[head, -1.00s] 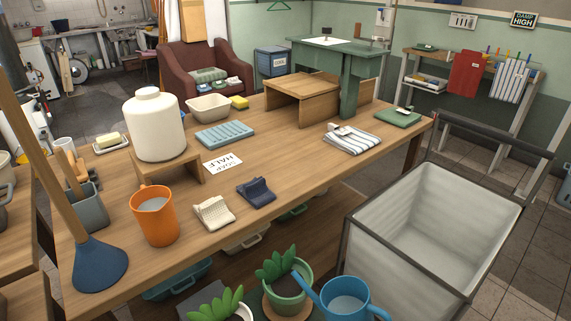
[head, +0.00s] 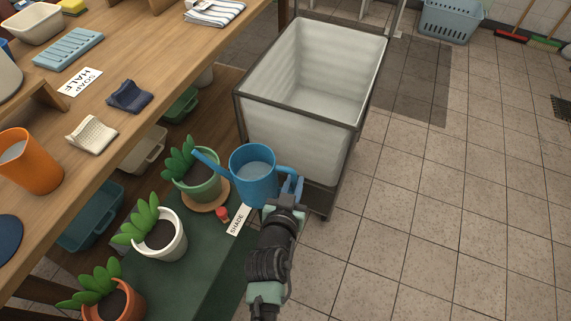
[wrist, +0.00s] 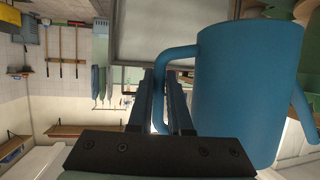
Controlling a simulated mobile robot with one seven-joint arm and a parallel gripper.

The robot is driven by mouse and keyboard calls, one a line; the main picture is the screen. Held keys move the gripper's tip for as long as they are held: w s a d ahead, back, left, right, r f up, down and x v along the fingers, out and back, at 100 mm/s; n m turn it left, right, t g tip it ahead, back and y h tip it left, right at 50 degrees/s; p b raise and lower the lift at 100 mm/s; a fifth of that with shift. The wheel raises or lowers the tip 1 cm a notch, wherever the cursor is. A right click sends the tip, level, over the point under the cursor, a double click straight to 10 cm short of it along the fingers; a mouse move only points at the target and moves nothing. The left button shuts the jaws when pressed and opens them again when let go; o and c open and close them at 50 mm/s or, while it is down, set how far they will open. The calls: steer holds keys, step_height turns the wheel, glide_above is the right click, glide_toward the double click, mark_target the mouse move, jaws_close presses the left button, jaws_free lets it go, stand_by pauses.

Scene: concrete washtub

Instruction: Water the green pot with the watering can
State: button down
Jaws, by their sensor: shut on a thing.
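The blue watering can (head: 253,182) is held roughly upright, with pale water showing inside. My gripper (head: 291,190) is shut on its handle, on the can's right side. In the wrist view the can (wrist: 248,85) fills the right half, and my gripper's fingers (wrist: 160,105) are at its handle. The spout points left, and its tip appears above or beside the leafy plant in the green pot (head: 203,190); the exact gap is unclear. No stream of water shows. The green pot stands upright on a round tan saucer (head: 216,202), with dark soil inside.
A white pot (head: 172,245) and a terracotta pot (head: 129,304) stand nearer on the dark green surface. A SHADE card (head: 238,220) and a small red object (head: 222,214) lie close by. The wooden table (head: 130,55) is left, a grey-framed cart (head: 245,112) behind. Floor on the right is clear.

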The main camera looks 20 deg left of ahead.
mark_target(292, 175)
steer(key=shift+a+r+p, duration=0.2)
steer(key=shift+r+p, duration=2.15)
steer(key=shift+r, duration=0.05)
stand_by(0.4)
steer(key=s+d+r+m+h+p, duration=0.1)
steer(key=s+d+r+m+p, duration=0.1)
steer(key=s+d+r+p, duration=0.9)
steer(key=shift+s+d+r+h+p, duration=0.25)
steer(key=shift+s+d+h+p, duration=0.2)
steer(key=shift+d+p, duration=0.4)
steer(key=shift+s+f, duration=0.1)
steer(key=shift+f, duration=0.05)
